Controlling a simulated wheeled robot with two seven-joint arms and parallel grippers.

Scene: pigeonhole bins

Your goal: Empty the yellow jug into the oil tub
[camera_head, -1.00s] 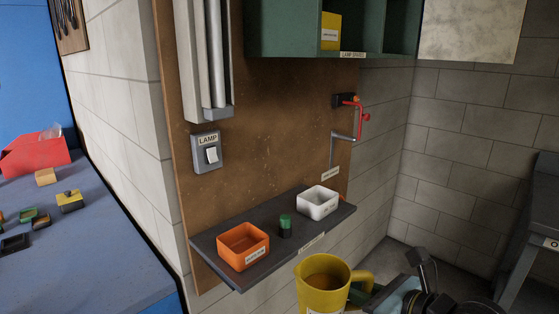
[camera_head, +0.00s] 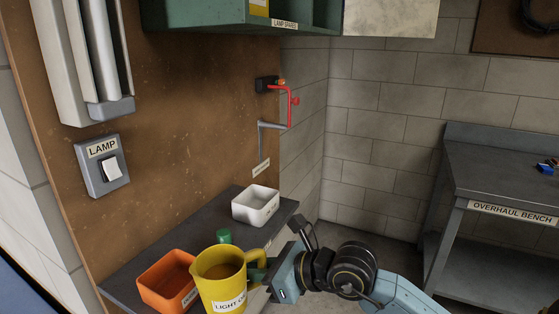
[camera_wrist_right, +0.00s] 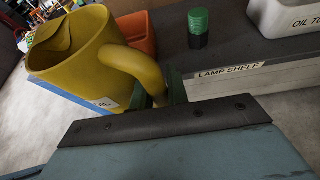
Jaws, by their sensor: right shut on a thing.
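The yellow jug (camera_head: 221,284) is upright with brown liquid inside and a label beginning "LIGHT O". My right gripper (camera_head: 261,272) is shut on its handle, which also shows in the right wrist view (camera_wrist_right: 136,66). The jug is in front of the lamp shelf, overlapping the orange tub in the head view. The white tub (camera_head: 255,207) sits at the shelf's right end; in the right wrist view its label reads "OIL TU" (camera_wrist_right: 290,22), cut off by the frame. The white tub is right of and beyond the jug. My left gripper is out of view.
The orange tub (camera_head: 169,281) and a small green-capped container (camera_head: 223,237) stand on the dark shelf (camera_head: 203,226). The overhaul bench (camera_head: 507,170) stands at the right.

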